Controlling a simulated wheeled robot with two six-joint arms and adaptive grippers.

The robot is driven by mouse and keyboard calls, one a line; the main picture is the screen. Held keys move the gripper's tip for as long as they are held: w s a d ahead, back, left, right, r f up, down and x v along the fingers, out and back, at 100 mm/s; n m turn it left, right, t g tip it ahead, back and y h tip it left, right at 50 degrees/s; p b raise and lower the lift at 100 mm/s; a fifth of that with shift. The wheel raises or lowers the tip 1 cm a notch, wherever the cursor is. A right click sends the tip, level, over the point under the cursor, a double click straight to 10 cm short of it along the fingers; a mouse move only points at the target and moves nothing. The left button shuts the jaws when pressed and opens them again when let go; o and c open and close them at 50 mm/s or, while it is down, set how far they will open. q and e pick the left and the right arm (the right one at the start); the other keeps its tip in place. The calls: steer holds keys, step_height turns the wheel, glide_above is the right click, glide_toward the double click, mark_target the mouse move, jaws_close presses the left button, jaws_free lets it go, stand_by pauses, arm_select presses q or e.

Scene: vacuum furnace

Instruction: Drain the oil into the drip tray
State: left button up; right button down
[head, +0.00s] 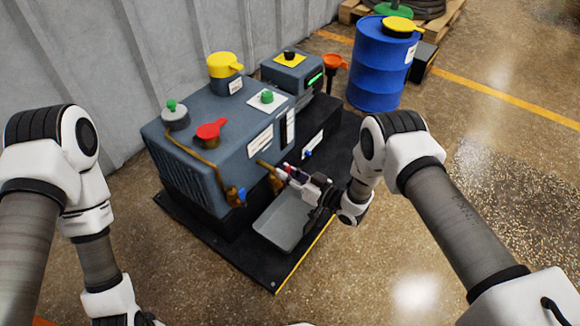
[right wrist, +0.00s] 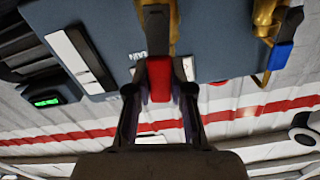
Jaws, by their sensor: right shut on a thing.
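The grey-blue pump unit (head: 215,130) stands on a black base plate. A brass drain pipe (head: 268,175) comes out of its front. My right gripper (head: 288,172) is at that pipe, shut on a red valve handle; the red handle (right wrist: 160,78) shows between the fingers in the right wrist view. The grey drip tray (head: 283,228) lies on the plate below the gripper, and its inside looks empty. I see no oil flowing. My left arm shows at the left, but its gripper is outside the frame.
A second brass fitting with a blue handle (head: 241,194) is left of the gripper. A red cap (head: 211,129) and a yellow cap (head: 222,65) are on top of the unit. A blue drum (head: 380,68) stands behind right. The floor at right is clear.

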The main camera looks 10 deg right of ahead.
steer(key=shift+s+a+n+p, duration=0.4)
steer(key=shift+n+p, duration=0.1)
steer(key=shift+n, duration=0.6)
steer(key=c, duration=1)
jaws_free()
steer(key=v, duration=1.2)
